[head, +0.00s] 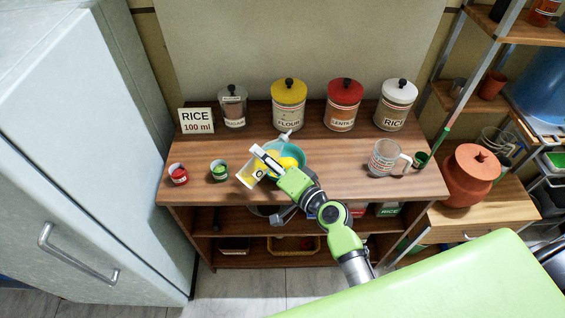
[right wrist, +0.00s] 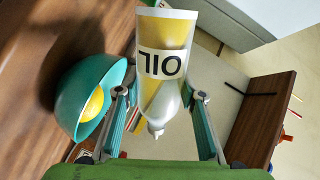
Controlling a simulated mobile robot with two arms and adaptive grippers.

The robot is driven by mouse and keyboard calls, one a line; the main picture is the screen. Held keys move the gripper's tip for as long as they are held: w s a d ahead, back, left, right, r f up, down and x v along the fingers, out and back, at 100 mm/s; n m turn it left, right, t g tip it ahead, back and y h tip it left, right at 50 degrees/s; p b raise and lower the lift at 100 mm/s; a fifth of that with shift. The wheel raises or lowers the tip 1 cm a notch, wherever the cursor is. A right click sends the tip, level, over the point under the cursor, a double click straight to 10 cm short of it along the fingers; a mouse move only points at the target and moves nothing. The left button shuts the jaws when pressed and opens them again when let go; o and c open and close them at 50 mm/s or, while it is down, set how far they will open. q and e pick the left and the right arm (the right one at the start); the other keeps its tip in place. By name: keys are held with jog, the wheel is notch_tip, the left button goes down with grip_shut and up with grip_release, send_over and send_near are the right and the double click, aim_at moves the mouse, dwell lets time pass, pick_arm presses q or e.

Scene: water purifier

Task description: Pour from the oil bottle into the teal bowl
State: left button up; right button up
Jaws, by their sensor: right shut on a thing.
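The oil bottle (head: 247,176), clear with yellow oil and a white label, is held tilted by my right gripper (head: 268,165). In the right wrist view the gripper (right wrist: 162,95) is shut around the bottle (right wrist: 176,32), with its pale nozzle toward the palm. The teal bowl (head: 295,152) is on the wooden counter, partly hidden by the gripper and bottle. In the right wrist view the bowl (right wrist: 66,95) is left of the fingers, with a rounded yellow thing inside. I cannot tell whether oil is flowing. My left gripper is not in view.
Canisters of flour (head: 288,105), lentils (head: 342,105) and rice (head: 394,105) line the counter's back. A measuring cup (head: 384,160) stands right. Small red (head: 178,175) and green (head: 218,172) cups stand left, near the fridge (head: 80,160). Counter space between bowl and measuring cup is clear.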

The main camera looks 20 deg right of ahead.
aim_at(264, 146)
jog(key=shift+w+r, duration=0.1)
jog(key=shift+r, duration=0.3)
jog(key=shift+n, duration=0.6)
jog(key=shift+w+d+f+n+b, duration=0.15)
jog(key=shift+f+n+b, duration=0.15)
jog(key=shift+b, duration=0.25)
jog(key=shift+s+d+f+n+b, duration=0.1)
jog(key=shift+f+n+b, duration=0.05)
jog(key=shift+n+b, duration=0.35)
notch_tip(264, 146, up, 2)
jog(key=shift+w+d+r+n+t+p, duration=0.2)
jog(key=shift+n+t+p, duration=0.1)
jog(key=shift+p, duration=0.6)
jog(key=shift+d+r+n+h, duration=0.1)
jog(key=shift+r+n+h, duration=0.2)
jog(key=shift+n, duration=0.2)
jog(key=shift+r+n, duration=0.1)
jog(key=shift+n, duration=0.5)
notch_tip(264, 146, up, 2)
jog(key=shift+n+t+p, duration=0.4)
jog(key=shift+n+p, duration=0.1)
jog(key=shift+p, duration=0.45)
jog(key=shift+s+a+n, duration=0.25)
jog(key=shift+a+n, duration=0.25)
jog(key=shift+n, duration=0.5)
jog(key=n, duration=0.3)
jog(key=shift+s+a+f+n+t, duration=0.15)
jog(key=shift+a+f+n+t, duration=0.05)
jog(key=shift+a+n+t, duration=0.2)
